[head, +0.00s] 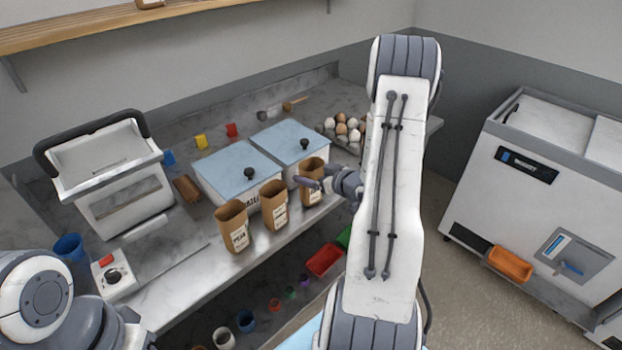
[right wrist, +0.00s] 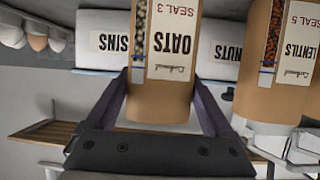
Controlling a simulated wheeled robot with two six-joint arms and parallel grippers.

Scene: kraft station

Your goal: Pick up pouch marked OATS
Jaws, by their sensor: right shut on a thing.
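The brown kraft pouch marked OATS (right wrist: 162,95) shows upside down in the right wrist view, with a white label reading SEAL 3 and a clear strip. It stands at the right end of a row of pouches in the head view (head: 313,170), near the counter's front edge. My right gripper (head: 316,185) is shut on it, one finger on each side, as the right wrist view also shows (right wrist: 162,108). I cannot tell whether the pouch is off the counter. My left arm is at the bottom left; its gripper is not in view.
A pouch marked LENTILS (right wrist: 277,80) stands beside it, the middle pouch (head: 274,206) in the head view; another pouch (head: 232,226) is further left. Blue-lidded bins (head: 236,168) stand close behind. Eggs (head: 342,128) sit at the back right.

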